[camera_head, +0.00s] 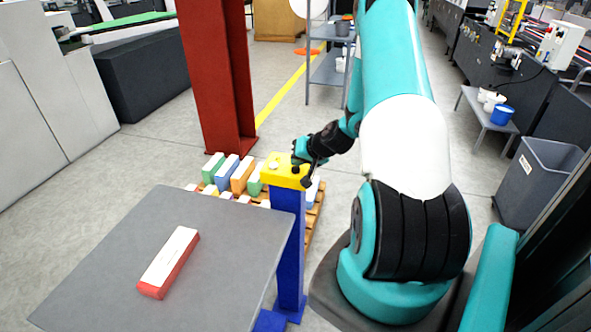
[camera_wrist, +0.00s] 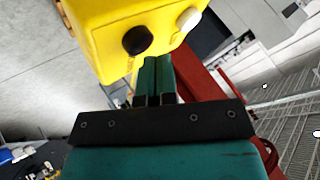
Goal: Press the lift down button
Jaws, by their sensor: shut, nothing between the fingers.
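A yellow button box (camera_head: 284,178) sits on top of a blue post (camera_head: 289,245) beside the grey table. In the wrist view the yellow box (camera_wrist: 105,25) carries a round black button (camera_wrist: 137,40) and a round white button (camera_wrist: 188,19). I can read no label saying which one is lift down. My gripper (camera_wrist: 157,62) is shut and empty, its fingertips close to the box, just below the black button and to its right. I cannot tell whether they touch the box. In the head view my gripper is at the box's far right side, partly hiding its top.
A grey table (camera_head: 215,265) holds a red and white carton (camera_head: 169,262). A wooden pallet (camera_head: 316,215) with several coloured cartons lies behind the post. A red column (camera_head: 218,75) stands behind. A grey bin (camera_head: 538,180) stands at the right.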

